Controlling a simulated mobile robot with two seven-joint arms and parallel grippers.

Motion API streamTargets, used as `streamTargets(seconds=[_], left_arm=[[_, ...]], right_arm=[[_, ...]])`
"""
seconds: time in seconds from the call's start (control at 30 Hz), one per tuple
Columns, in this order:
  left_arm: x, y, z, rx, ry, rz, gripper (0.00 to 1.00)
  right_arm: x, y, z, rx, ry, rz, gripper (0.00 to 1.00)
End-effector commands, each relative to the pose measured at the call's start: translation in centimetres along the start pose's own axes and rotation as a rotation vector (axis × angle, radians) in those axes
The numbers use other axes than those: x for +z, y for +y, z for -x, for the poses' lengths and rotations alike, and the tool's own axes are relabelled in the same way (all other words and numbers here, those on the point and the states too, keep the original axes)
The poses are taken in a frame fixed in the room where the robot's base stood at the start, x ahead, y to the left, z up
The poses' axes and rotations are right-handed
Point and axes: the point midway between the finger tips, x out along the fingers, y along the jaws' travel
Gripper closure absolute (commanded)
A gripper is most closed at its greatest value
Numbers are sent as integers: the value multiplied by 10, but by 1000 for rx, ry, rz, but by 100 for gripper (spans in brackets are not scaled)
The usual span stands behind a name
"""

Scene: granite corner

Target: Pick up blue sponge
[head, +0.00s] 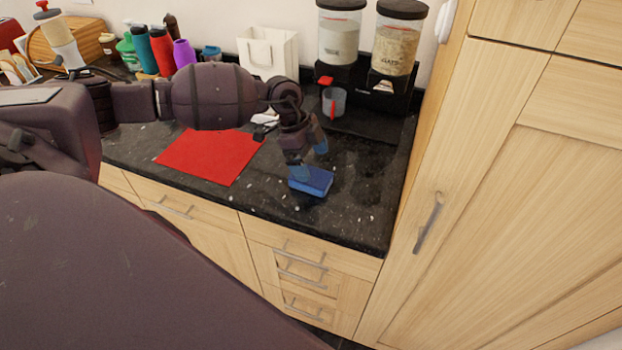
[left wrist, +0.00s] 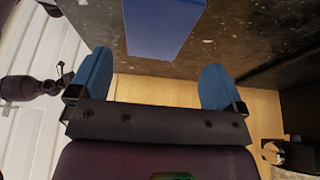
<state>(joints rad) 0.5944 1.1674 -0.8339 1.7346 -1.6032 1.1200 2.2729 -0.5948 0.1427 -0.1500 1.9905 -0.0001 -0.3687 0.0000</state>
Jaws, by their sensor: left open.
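The blue sponge (head: 312,182) lies on the dark speckled granite counter (head: 350,222), close to its front edge. My left gripper (head: 308,160) is open just above and behind the sponge in the head view. In the left wrist view, the blue sponge (left wrist: 162,25) sits beyond the two blue fingertips (left wrist: 158,82), lined up with the gap between them. No contact between the fingers and the sponge is clear. My right gripper is not in view.
A red mat (head: 208,156) lies left of the sponge. Two dispensers (head: 362,60) and a clear cup (head: 334,101) stand behind. A white bag (head: 268,53) and several bottles line the wall. A tall wooden cabinet (head: 500,180) bounds the counter on the right.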

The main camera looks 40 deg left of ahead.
Motion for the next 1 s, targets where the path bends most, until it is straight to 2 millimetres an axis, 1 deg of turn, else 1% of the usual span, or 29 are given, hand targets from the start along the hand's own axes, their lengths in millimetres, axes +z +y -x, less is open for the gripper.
streamTargets(seconds=[0.17,0.33,0.5,0.73,0.77,1.0], left_arm=[[-1,2,-10,1,2,0,4],[-3,8,-31,2,3,-2,4],[-2,7,-51,1,3,0,4],[-2,7,-54,0,1,0,4],[-2,7,-54,0,1,0,6],[-2,7,-53,0,2,0,43]], right_arm=[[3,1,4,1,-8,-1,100],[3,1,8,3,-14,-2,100],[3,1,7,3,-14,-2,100],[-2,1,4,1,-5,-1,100],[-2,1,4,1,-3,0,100],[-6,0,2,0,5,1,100]])
